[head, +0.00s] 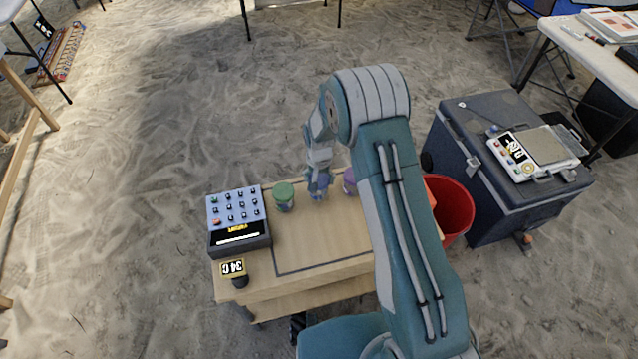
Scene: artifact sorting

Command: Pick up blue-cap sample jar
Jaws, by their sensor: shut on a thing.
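My gripper (318,190) points down over the wooden table (300,248), between a green-cap jar (284,196) on its left and a purple-cap jar (349,182) on its right. It is shut on a blue thing at its fingertips, in the place of the blue-cap sample jar. The jar's body is mostly hidden by the fingers, and I cannot tell whether it is off the table. The green-cap jar stands upright. The purple-cap jar is partly hidden behind my arm.
A keypad device (238,215) stands at the table's left, with a small yellow-framed tag (233,268) in front. A red bucket (455,208) and a dark cooler (485,150) carrying a white instrument (515,155) are on the right. Bare tabletop lies in front of the jars.

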